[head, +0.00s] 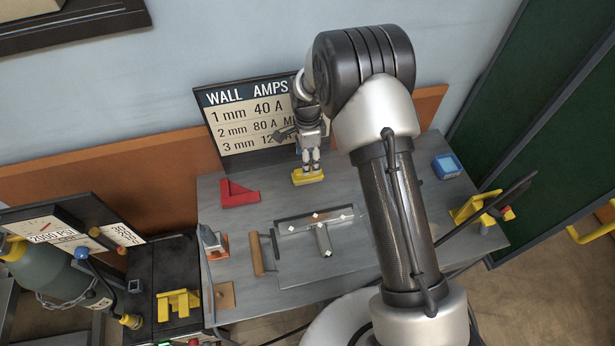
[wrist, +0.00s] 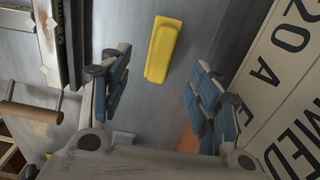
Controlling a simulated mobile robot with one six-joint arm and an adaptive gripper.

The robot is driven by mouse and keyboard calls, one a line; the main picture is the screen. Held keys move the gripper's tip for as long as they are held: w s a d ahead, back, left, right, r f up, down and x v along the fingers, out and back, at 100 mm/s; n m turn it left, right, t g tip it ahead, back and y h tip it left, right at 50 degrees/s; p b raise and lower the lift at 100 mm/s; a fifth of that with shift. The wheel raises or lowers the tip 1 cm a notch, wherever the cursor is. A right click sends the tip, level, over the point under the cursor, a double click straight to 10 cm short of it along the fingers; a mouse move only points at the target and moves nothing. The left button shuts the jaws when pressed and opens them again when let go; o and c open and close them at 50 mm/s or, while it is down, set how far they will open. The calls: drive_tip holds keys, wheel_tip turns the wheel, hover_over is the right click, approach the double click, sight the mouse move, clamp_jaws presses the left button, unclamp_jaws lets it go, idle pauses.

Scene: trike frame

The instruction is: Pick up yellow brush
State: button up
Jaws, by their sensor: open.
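The yellow brush (head: 308,178) lies on the grey table just in front of the wall-amps board. It also shows in the wrist view (wrist: 163,48) as a yellow block, between and beyond the fingertips. My gripper (head: 310,164) points down right over the brush and hides part of its top in the head view. In the wrist view my gripper (wrist: 160,66) has its two blue-padded fingers wide apart, with nothing between the pads. The exact gap between the fingertips and the brush is hard to tell.
The wall-amps board (head: 250,125) stands close behind my gripper. A red square (head: 238,194) lies left of the brush. A metal plate with a T-shaped piece (head: 318,236) and a wooden roller (head: 256,252) lie in front. A blue box (head: 446,166) sits at the right.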

drive_tip(key=f+b, duration=0.2)
drive_tip(key=f, duration=0.6)
drive_tip(key=shift+w+f+b, duration=0.2)
drive_tip(key=shift+b, duration=0.2)
drive_tip(key=shift+r, duration=0.1)
drive_tip(key=shift+c, duration=0.4)
drive_tip(key=c, duration=1.1)
